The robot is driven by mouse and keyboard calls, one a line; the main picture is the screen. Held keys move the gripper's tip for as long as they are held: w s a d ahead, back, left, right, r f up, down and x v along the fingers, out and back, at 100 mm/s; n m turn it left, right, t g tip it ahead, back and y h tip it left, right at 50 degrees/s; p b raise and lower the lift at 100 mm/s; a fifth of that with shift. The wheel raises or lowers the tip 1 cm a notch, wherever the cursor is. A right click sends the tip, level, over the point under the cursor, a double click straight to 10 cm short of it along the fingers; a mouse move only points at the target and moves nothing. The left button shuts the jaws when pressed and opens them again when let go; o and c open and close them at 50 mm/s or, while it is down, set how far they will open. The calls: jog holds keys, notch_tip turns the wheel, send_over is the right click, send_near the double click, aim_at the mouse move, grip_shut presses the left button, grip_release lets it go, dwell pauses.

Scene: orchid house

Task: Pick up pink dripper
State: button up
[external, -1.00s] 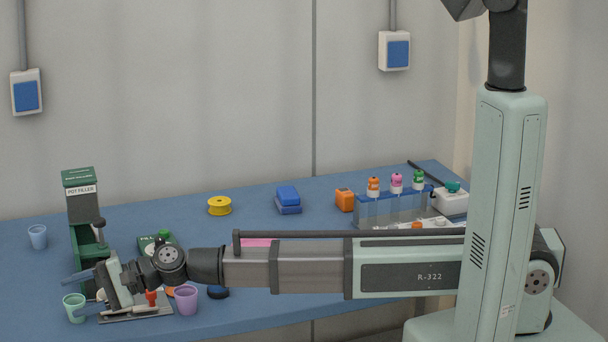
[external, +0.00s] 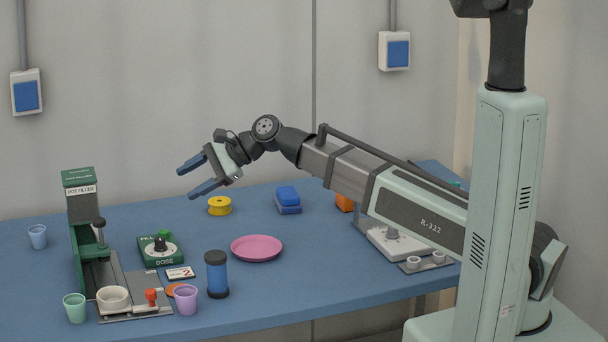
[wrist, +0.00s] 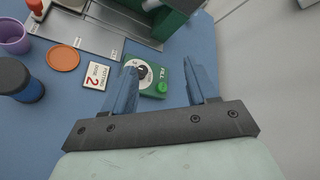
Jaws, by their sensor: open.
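The pink dripper does not show now in either view; my arm covers the part of the table where the dripper rack stood in the earlier frame. My gripper (external: 187,183) is open and empty, raised above the table at the left of the external view, with its fingers pointing left. In the wrist view my gripper's fingers (wrist: 162,78) are spread apart, with the green dose box (wrist: 148,80) seen beyond and between them. The dose box also shows in the external view (external: 160,251).
A pink plate (external: 257,249), a dark blue jar (external: 217,274) and a purple cup (external: 186,299) stand on the blue table. A pot filler (external: 82,214) is at left. A yellow spool (external: 219,206) and a blue block (external: 288,200) lie at the back.

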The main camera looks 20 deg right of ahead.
jog(key=w+d+r+m+h, duration=0.1)
jog(key=w+d+m, duration=0.1)
jog(key=d, duration=0.8)
jog(key=w+d+r+m+t+h, duration=0.1)
jog(key=w+d+m+h, duration=0.15)
jog(key=d, duration=0.75)
jog(key=w+d+r+m+h, duration=0.1)
jog(key=d+r+m, duration=0.15)
jog(key=d, duration=0.85)
jog(key=s+d+r+m+h, duration=0.1)
jog(key=s+d+m, duration=0.15)
jog(key=d, duration=0.55)
jog(key=s+d+m+h, duration=0.2)
jog(key=d+m, duration=0.1)
jog(key=d, duration=0.6)
jog(key=s+d+r+m+h, duration=0.1)
jog(key=s+d+m, duration=0.2)
jog(key=d, duration=0.5)
jog(key=shift+g, duration=0.4)
jog(key=shift+x, duration=6.9)
jog(key=shift+c, duration=0.4)
grip_shut()
